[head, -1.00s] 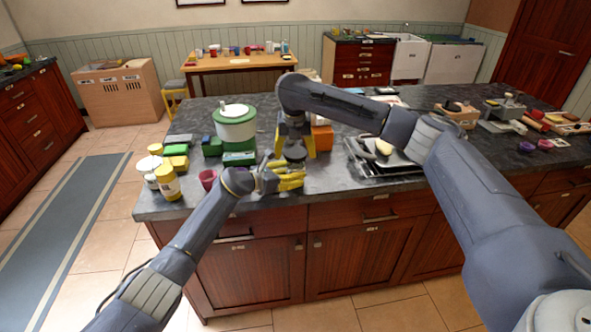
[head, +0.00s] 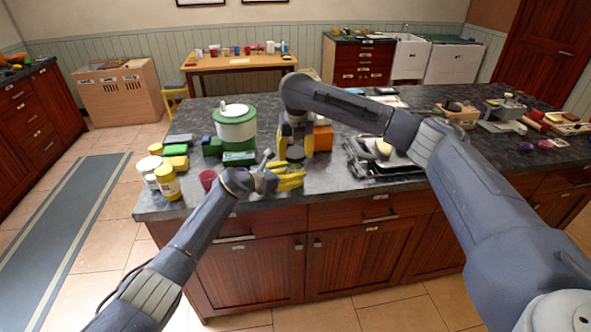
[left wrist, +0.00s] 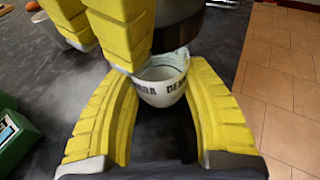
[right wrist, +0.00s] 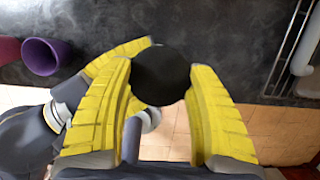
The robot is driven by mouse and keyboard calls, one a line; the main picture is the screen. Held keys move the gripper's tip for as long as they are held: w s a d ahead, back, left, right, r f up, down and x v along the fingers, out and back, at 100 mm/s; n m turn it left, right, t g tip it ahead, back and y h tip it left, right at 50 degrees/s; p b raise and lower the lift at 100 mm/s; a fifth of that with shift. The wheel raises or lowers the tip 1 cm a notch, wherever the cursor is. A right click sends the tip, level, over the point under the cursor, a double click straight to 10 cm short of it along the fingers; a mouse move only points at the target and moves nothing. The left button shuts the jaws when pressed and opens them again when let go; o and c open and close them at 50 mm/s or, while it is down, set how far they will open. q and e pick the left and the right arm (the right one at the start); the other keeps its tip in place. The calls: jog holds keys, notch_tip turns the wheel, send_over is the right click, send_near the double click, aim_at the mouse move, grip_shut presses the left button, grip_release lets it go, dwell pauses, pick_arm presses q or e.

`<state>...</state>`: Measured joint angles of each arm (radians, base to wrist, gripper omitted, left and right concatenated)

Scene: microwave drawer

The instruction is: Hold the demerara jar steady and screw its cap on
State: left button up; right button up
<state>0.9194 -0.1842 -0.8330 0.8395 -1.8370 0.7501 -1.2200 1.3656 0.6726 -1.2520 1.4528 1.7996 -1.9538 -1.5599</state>
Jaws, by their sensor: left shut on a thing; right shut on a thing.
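My left gripper (head: 288,181) is low over the front of the dark island counter. In the left wrist view its yellow fingers (left wrist: 155,75) are shut on the white demerara jar (left wrist: 160,92), with part of the dark lettering showing. My right gripper (head: 296,148) is just above and behind it in the head view. In the right wrist view its fingers (right wrist: 162,72) are shut on the round dark cap (right wrist: 160,76). The cap also shows in the left wrist view (left wrist: 185,24), above the jar's rim. I cannot tell whether cap and jar touch.
A purple-red cup (head: 207,179) stands left of my left gripper. White jars with yellow lids (head: 167,182) stand at the counter's left end. A green-and-white canister (head: 236,125) and an orange box (head: 322,138) are behind. A metal tray (head: 365,166) lies to the right.

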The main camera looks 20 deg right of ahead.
jog(key=m+h, duration=0.1)
jog(key=m, duration=0.2)
jog(key=shift+a+m, duration=0.15)
jog(key=shift+m, duration=0.15)
jog(key=m+g, duration=0.1)
jog(key=m, duration=0.4)
jog(key=shift+h, duration=0.4)
jog(key=m+g, duration=0.1)
jog(key=m, duration=0.3)
jog(key=shift+c, duration=0.2)
jog(key=m+g, duration=0.1)
jog(key=m, duration=0.4)
jog(key=shift+s+f+m+g, duration=0.1)
jog(key=shift+f+m+g, duration=0.05)
jog(key=shift+m+g, duration=0.25)
jog(key=o, duration=1.2)
jog(key=shift+o, duration=0.2)
